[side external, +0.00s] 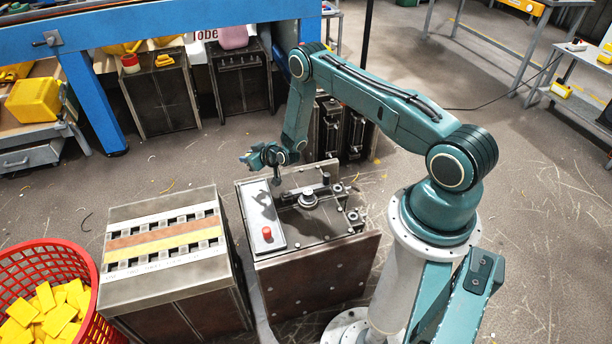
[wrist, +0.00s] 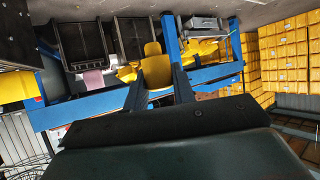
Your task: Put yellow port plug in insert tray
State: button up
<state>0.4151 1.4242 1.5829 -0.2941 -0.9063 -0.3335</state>
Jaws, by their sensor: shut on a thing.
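My gripper (side external: 250,158) is raised above the back left part of the dark metal fixture. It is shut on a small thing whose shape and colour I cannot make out. No yellow port plug can be told apart at the fingers in either view. A box with a striped top (side external: 133,287) stands left of the fixture. Its top has white, orange and yellow bands with rows of small slots and looks like the insert tray. My gripper is to the right of it and apart from it. In the wrist view a broad dark part of my own hides the lower middle.
The dark fixture (side external: 318,270) carries a red button (side external: 267,233), knobs and clamps. A red basket (side external: 92,272) with several yellow pieces stands at the lower left. A blue frame (side external: 200,20) and dark cabinets (side external: 160,100) stand behind. Open floor lies between.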

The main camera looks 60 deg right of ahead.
notch_tip(320, 180, down, 10)
jog(key=shift+r, duration=0.1)
dwell(0.4)
jog(key=shift+f, duration=1.9)
jog(key=shift+f, duration=0.1)
jog(key=o, duration=1)
jog(key=shift+v, duration=6)
